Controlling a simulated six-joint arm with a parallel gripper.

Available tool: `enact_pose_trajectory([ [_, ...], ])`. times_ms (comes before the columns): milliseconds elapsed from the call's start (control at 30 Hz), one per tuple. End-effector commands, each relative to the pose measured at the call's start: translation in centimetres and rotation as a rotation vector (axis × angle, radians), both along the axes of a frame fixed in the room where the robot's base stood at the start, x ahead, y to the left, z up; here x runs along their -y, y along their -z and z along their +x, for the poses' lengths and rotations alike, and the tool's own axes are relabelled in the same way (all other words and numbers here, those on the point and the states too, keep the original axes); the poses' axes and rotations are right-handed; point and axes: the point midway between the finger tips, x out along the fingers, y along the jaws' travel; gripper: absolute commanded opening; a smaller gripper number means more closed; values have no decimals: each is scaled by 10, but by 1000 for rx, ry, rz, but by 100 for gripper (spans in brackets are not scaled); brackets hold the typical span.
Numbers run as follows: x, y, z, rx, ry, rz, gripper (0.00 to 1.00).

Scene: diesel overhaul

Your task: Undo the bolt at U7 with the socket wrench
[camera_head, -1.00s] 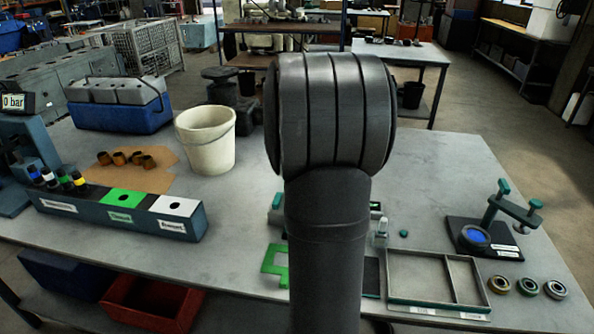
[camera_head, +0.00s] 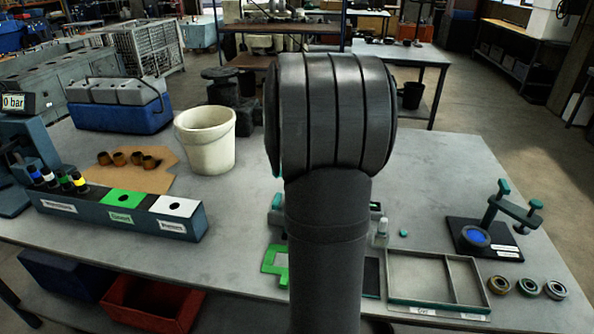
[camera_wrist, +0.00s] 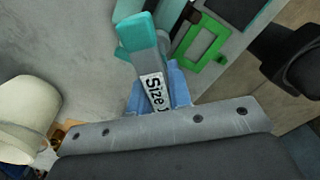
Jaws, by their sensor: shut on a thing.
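In the wrist view my gripper (camera_wrist: 160,95), with blue fingers, is shut on a grey and teal tool (camera_wrist: 147,50). The tool has a white label starting "Size 1" and looks like the socket wrench. Its teal end points away from the gripper, above the grey bench. My arm blocks the middle of the head view and hides the gripper and the tool there. I cannot make out a bolt or a U7 mark in either view.
A green frame (camera_wrist: 205,42) lies on the bench. A cream bucket (camera_head: 206,142) and a labelled block with coloured-capped pieces (camera_head: 120,212) stand left. A divided tray (camera_head: 440,305), a teal-handled stand (camera_head: 510,212) and several rings (camera_head: 527,286) are right. The bench behind the stand is clear.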

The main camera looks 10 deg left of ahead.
Motion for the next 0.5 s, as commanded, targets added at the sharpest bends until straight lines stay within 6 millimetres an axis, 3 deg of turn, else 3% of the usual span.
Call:
enact_pose_trajectory([
  [500,0,-5,0,2,-71,1,0],
])
